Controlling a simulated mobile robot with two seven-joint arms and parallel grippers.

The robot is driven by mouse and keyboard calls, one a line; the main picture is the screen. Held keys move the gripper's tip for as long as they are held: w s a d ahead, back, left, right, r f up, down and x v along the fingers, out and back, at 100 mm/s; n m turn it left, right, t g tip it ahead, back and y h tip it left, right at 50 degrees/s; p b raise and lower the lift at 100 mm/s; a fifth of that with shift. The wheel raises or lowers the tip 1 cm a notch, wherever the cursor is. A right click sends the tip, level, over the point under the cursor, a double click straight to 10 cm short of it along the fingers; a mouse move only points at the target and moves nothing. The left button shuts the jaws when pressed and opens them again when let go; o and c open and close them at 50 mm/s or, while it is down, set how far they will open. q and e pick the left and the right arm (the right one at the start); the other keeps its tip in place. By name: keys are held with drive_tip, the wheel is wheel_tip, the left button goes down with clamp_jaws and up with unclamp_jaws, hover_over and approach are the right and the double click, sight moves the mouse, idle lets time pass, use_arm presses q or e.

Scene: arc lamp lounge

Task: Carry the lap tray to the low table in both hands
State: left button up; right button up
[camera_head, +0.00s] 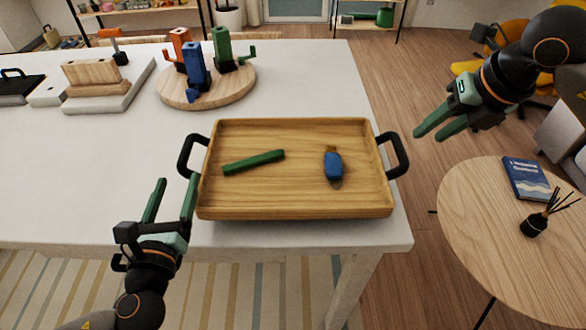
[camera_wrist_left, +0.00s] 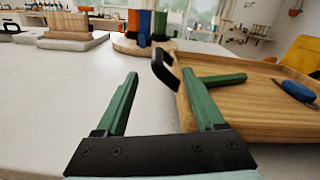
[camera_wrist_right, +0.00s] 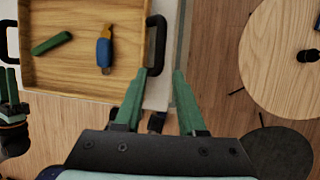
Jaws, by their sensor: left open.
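The wooden lap tray (camera_head: 300,207) rests on the white table, with black handles at its left (camera_head: 185,152) and right (camera_head: 404,155) ends. A green bar (camera_head: 253,162) and a blue object (camera_head: 333,166) lie in it. My left gripper (camera_head: 177,182) is open and empty just in front of the left handle; one finger is close to the tray's left wall, and contact cannot be told. My right gripper (camera_head: 428,134) is open and empty, right of the right handle and apart from it. The right wrist view shows that handle (camera_wrist_right: 158,45) beyond the fingers. The round low table (camera_head: 480,225) is at right.
A blue book (camera_head: 527,178) and a reed diffuser (camera_head: 534,225) occupy the low table's right side; its left and front are bare. On the white table (camera_head: 110,190), a round board (camera_head: 180,94) with coloured figures and wooden blocks (camera_head: 92,80) stand behind the tray.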

sight(192, 138)
use_arm(q)
drive_tip(key=w, duration=0.7)
drive_tip(key=w+a, duration=0.1)
drive_tip(key=w, duration=0.3)
drive_tip(key=shift+w, duration=0.1)
use_arm(e)
drive_tip(key=x, duration=1.1)
drive_tip(key=shift+a+f, duration=0.1)
use_arm(q)
drive_tip(key=shift+c, duration=0.2)
drive_tip(key=c, duration=0.6)
use_arm(e)
drive_tip(key=c, duration=0.6)
use_arm(q)
clamp_jaws()
use_arm(e)
clamp_jaws()
drive_tip(key=shift+w, duration=0.1)
